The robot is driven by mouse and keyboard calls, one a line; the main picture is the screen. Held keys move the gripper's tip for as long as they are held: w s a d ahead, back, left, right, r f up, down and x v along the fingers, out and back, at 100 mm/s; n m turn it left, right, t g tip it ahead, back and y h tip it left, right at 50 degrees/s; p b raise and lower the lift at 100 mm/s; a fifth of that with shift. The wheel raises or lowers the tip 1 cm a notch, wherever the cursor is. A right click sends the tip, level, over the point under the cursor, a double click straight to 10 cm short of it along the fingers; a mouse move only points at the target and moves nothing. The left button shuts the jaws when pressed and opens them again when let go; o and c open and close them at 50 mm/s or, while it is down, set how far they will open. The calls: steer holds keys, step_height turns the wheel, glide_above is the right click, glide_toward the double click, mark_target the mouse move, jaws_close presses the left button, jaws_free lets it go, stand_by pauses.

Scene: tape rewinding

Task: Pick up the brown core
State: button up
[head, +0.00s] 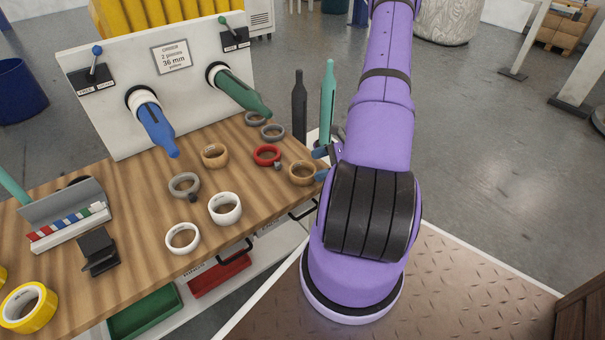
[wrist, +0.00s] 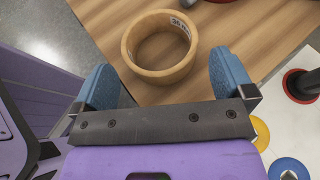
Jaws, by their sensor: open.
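A brown core (head: 302,173), a short open ring, lies on the wooden bench near its right edge in the head view. In the wrist view this brown core (wrist: 136,63) is just ahead of my gripper (wrist: 163,72). The two blue fingers are spread wide, one toward each side of the core, with nothing held between them. In the head view my gripper (head: 321,164) is at the bench's right edge, beside the core and partly hidden by my purple arm. A second brown core (head: 215,156) lies farther left on the bench.
A red ring (head: 267,155) lies close to the near core. Grey rings (head: 184,185) and white rings (head: 225,209) are on the wooden bench (head: 130,215). A dark bottle-shaped post (head: 299,108) and a green one (head: 327,95) stand behind the gripper. A white panel (head: 110,120) with blue and green spindles stands behind.

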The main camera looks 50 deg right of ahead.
steer(key=shift+f+x, duration=0.2)
steer(key=shift+x, duration=2.45)
steer(key=shift+s, duration=0.1)
steer(key=shift+c, duration=0.5)
steer(key=c, duration=0.5)
